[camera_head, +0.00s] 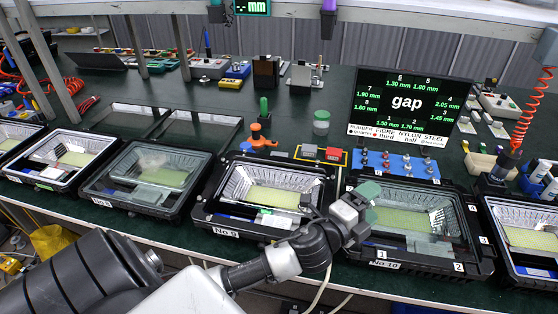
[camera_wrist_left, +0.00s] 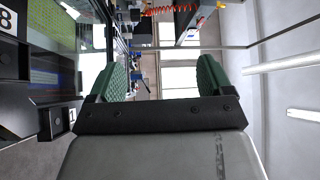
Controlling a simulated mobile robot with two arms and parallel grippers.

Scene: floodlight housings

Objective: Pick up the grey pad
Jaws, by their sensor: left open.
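A small grey pad (camera_head: 309,151) lies in a low black-and-yellow holder on the bench, left of a red block (camera_head: 333,154). My left gripper (camera_head: 370,203) is over the near edge of the bench, at the housing marked 1 and 2, nearer to me and to the right of the pad. In the left wrist view its two green ribbed fingers (camera_wrist_left: 159,75) stand wide apart with nothing between them. The pad cannot be made out in that view. My right gripper is not in view.
A row of floodlight housings (camera_head: 262,230) fills the front of the bench. A blue rack of small fittings (camera_head: 393,177) and a black gap display (camera_head: 408,105) stand right of the pad. An orange-based tool (camera_head: 258,142) stands to its left. Bare green bench shows behind.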

